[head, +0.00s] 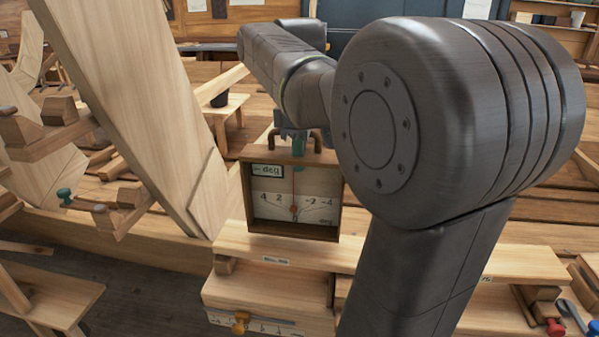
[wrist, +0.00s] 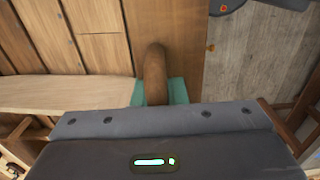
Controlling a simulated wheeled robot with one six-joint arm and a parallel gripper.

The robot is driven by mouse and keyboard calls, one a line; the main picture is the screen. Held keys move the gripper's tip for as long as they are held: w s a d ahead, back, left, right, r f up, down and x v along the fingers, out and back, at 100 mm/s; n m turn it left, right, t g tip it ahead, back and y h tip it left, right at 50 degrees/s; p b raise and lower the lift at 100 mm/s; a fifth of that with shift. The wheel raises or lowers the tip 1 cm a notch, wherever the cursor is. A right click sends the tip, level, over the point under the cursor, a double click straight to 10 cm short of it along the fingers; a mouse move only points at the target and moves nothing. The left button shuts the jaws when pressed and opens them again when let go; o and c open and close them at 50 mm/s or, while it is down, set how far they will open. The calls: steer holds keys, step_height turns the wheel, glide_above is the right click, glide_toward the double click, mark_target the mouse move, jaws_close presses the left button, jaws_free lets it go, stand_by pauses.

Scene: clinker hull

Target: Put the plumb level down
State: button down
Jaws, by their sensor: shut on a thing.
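The plumb level (head: 292,205) is a wooden box with a white dial, a "deg" label and a red needle standing near the scale's middle. It is upright in the head view, in front of the large pale plank. My gripper (head: 298,145) is above it, shut on its brown top handle. In the wrist view the rounded wooden handle (wrist: 155,75) shows between teal finger pads, with the dark gripper body covering the lower part. The box's bottom edge is close to the pale bench plank (head: 330,255); I cannot tell whether they touch.
A large slanted plank (head: 140,110) rises at left. A red knob (head: 555,328) and blue-handled tool are at lower right. My arm hides the right middle.

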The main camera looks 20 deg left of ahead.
steer(key=shift+f, duration=1.7)
steer(key=c, duration=1.5)
jaws_free()
steer(key=shift+o, duration=0.2)
step_height(320, 180, up, 12)
steer(key=shift+r, duration=0.15)
